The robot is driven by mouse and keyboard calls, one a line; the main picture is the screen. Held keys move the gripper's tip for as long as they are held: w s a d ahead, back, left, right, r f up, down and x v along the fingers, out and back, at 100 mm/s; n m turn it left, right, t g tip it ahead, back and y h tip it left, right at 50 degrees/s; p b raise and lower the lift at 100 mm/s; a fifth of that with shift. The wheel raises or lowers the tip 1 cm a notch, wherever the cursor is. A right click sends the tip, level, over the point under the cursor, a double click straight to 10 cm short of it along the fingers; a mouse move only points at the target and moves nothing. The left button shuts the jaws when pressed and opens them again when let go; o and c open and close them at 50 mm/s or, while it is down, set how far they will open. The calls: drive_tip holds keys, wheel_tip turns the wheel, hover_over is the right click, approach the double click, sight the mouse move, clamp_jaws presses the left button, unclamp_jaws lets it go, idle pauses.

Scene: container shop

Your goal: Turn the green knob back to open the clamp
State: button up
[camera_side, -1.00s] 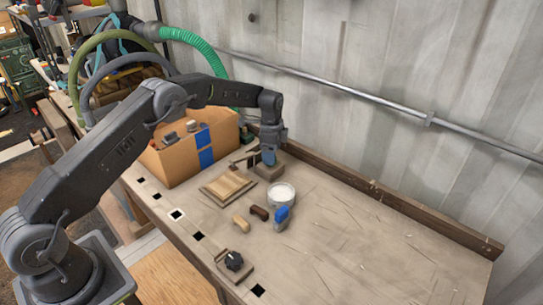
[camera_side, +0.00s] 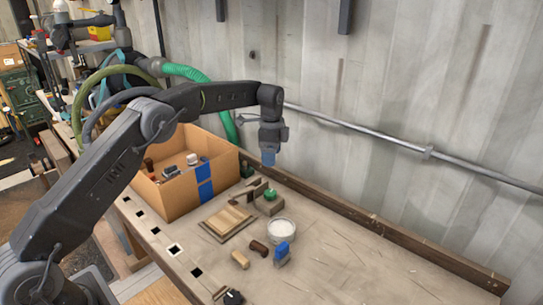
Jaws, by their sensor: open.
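The green knob (camera_side: 270,194) sits on top of a small wooden block (camera_side: 270,207) on the workbench, behind the white tub. A brown wooden piece (camera_side: 252,191) stands just left of the knob, seemingly part of the clamp. My gripper (camera_side: 268,158) points down in the air above the knob, clear of it. It is open and nothing shows between its fingers, though they are small in this view.
A cardboard box (camera_side: 178,201) with blue tape holds several items at left. A wooden panel (camera_side: 227,221) lies before the clamp. A white tub (camera_side: 282,229), a blue-topped object (camera_side: 282,252) and two small wooden pieces (camera_side: 259,248) stand nearby. The bench's right side is clear.

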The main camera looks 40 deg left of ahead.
drive_tip(key=shift+s+d+f, duration=0.15)
drive_tip(key=shift+f, duration=0.1)
drive_tip(key=shift+c, duration=0.7)
drive_tip(key=s+d+f+m+y, duration=0.1)
drive_tip(key=f+y, duration=0.1)
drive_tip(key=s+d+f+m+y, duration=0.1)
drive_tip(key=s+d+f+y, duration=0.1)
drive_tip(key=s+d+f+m+y, duration=0.1)
drive_tip(key=f+m+y, duration=0.1)
drive_tip(key=f, duration=0.1)
drive_tip(key=shift+s+d+g+y, duration=0.3)
drive_tip(key=shift+s+d+y, duration=0.1)
drive_tip(key=shift+c, duration=0.3)
drive_tip(key=m+t+y, duration=0.5)
drive_tip(key=m+t, duration=0.1)
drive_tip(key=m, duration=0.1)
approach(271, 193)
drive_tip(key=s+d, duration=0.1)
drive_tip(key=s+d+r, duration=0.1)
drive_tip(key=s, duration=0.1)
drive_tip(key=shift+r, duration=0.15)
drive_tip(key=shift+d+m+t, duration=0.5)
drive_tip(key=shift+t, duration=0.2)
drive_tip(key=x, duration=1.3)
drive_tip(key=shift+w+a, duration=0.25)
drive_tip(key=c, duration=0.7)
